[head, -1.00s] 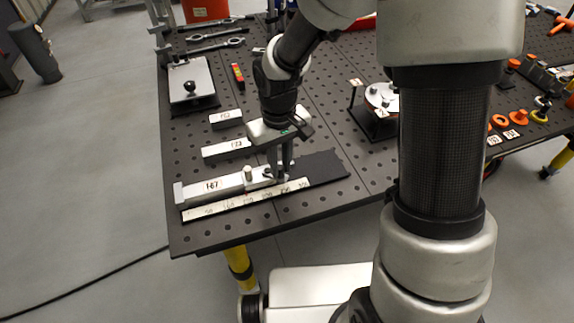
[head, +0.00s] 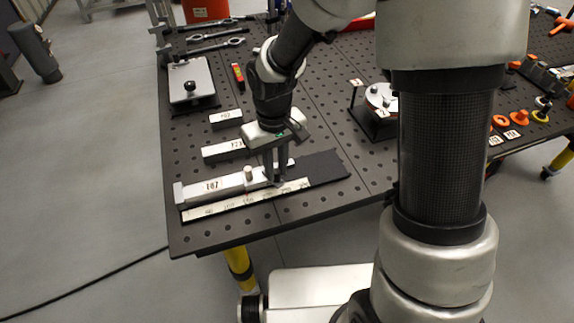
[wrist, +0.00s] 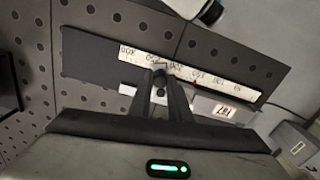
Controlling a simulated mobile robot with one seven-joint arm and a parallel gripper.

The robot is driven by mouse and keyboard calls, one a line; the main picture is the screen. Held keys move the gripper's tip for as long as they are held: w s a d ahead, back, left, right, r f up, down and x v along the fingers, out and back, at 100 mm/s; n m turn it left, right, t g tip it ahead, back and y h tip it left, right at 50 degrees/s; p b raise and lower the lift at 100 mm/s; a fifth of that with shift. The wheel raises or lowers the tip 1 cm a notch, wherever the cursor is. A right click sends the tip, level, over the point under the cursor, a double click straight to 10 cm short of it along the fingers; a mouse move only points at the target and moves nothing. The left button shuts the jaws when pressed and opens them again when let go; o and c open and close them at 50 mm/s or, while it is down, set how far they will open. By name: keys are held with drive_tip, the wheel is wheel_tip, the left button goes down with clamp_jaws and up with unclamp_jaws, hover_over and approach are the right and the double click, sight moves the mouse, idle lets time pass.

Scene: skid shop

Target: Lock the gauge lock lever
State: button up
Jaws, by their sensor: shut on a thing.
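The gauge is a low silver bar on a dark plate along the near-left edge of the table, with a white ruler strip (head: 215,207) in front. A block labelled 167 (head: 213,187) lies on the gauge and also shows in the wrist view (wrist: 222,112). A small pale knob (head: 248,174) stands up beside the fingers. My gripper (head: 276,182) points down at the right end of the bar, its fingertips low at the gauge. In the wrist view my gripper (wrist: 158,76) is closed on the small gauge lock lever, which the fingers mostly hide.
Two more labelled blocks, (head: 224,150) and (head: 226,119), lie behind the gauge. A plate with a black knob (head: 190,87) stands at the back left. A round dial fixture (head: 381,97) stands to the right. The bare perforated tabletop (head: 320,115) is clear between them.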

drive_tip(key=shift+s+a, duration=0.15)
drive_tip(key=shift+a, duration=0.1)
drive_tip(key=shift+s+a, duration=0.15)
drive_tip(key=shift+a, duration=0.15)
drive_tip(key=o, duration=1)
wheel_tip(320, 180, up, 7)
drive_tip(key=p, duration=0.5)
idle(0.6)
